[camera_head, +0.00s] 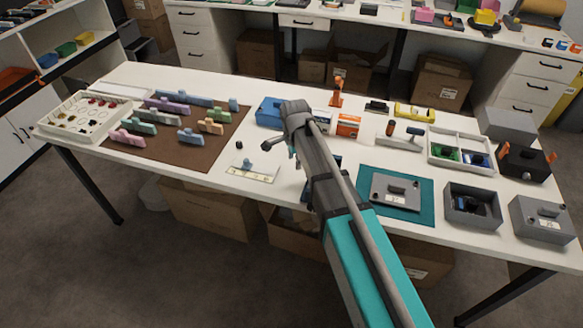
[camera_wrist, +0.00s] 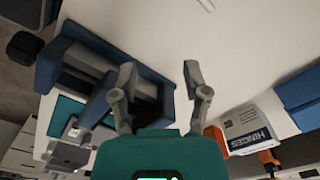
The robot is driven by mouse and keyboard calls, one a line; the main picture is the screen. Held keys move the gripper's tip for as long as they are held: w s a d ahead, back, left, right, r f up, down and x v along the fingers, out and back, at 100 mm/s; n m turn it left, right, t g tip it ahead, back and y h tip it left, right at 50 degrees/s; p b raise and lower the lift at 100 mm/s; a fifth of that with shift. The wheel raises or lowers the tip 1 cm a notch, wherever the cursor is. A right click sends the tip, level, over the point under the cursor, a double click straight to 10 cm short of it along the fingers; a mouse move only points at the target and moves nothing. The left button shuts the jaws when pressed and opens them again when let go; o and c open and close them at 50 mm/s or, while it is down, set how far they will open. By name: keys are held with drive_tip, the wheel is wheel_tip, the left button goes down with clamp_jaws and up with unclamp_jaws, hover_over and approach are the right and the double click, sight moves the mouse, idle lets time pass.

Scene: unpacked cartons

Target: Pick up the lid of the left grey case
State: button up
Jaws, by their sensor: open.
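In the head view, a flat grey lid (camera_head: 396,192) with a dark handle and a white label lies on the teal mat (camera_head: 368,213), right of my arm. An open grey case (camera_head: 452,211) with dark contents stands just right of the mat. A closed grey case (camera_head: 541,226) with a similar handled lid stands at the far right. In the wrist view, my gripper (camera_wrist: 160,78) is open, with nothing held between its fingers. The grey lid (camera_wrist: 72,140) shows at the lower left there, apart from the fingers.
A dark blue holder (camera_wrist: 85,60) stands beside and partly behind the left finger. A Hinges box (camera_wrist: 240,122) is to the right. A divided tray (camera_head: 432,160) is behind the lid. A brown mat (camera_head: 207,150) with coloured pieces lies left.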

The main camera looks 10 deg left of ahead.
drive_tip(key=w+d+r+m+p, duration=0.4)
drive_tip(key=w+d+r+p, duration=0.4)
drive_tip(key=w+d, duration=0.3)
drive_tip(key=w+r, duration=0.1)
drive_tip(key=w, duration=0.2)
drive_tip(key=shift+d+r+m, duration=0.15)
drive_tip(key=shift+r+m, duration=0.15)
drive_tip(key=shift+m, duration=0.1)
drive_tip(key=shift+w, duration=0.1)
